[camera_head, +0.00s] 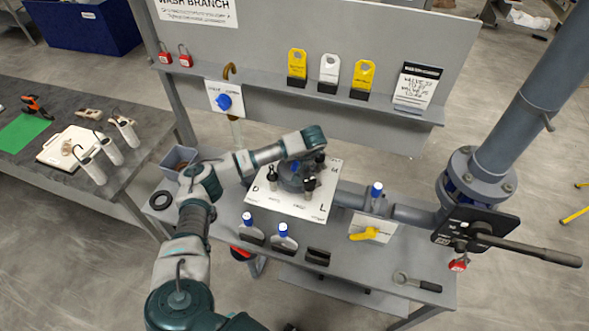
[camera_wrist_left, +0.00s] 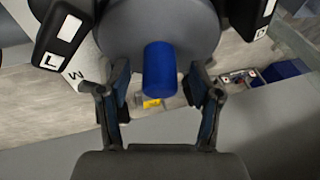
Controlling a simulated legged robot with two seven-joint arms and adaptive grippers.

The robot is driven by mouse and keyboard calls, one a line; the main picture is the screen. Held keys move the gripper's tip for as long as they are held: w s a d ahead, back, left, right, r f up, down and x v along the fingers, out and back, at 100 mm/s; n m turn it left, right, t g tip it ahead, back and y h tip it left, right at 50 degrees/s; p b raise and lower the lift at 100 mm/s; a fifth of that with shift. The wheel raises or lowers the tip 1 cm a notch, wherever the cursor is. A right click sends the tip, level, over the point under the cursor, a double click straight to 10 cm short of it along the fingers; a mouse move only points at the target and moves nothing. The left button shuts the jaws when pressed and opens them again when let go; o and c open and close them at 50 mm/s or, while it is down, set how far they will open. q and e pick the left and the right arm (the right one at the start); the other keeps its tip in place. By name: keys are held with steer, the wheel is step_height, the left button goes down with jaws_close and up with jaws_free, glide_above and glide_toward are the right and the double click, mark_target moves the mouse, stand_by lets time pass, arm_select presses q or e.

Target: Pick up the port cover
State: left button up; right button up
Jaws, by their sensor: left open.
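The port cover, a round grey disc (camera_wrist_left: 190,22) with an upright blue knob (camera_wrist_left: 160,70), shows in the left wrist view. In the head view, the blue knob (camera_head: 294,166) is partly hidden under my left wrist, over a white lettered plate (camera_head: 262,203). My left gripper (camera_wrist_left: 160,82) is open, with one finger on each side of the knob. Gaps show between fingers and knob, so no grip is visible. In the head view, my left gripper (camera_head: 297,172) is mostly lost among dark parts at the cover. My right gripper is not in view.
Black clamp knobs (camera_head: 309,184) stand around the cover. A grey pipe (camera_head: 520,110) rises at right. A shelf panel (camera_head: 400,40) stands behind. A wrench (camera_head: 415,282) lies at front right.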

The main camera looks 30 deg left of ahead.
arm_select(q)
jaws_close()
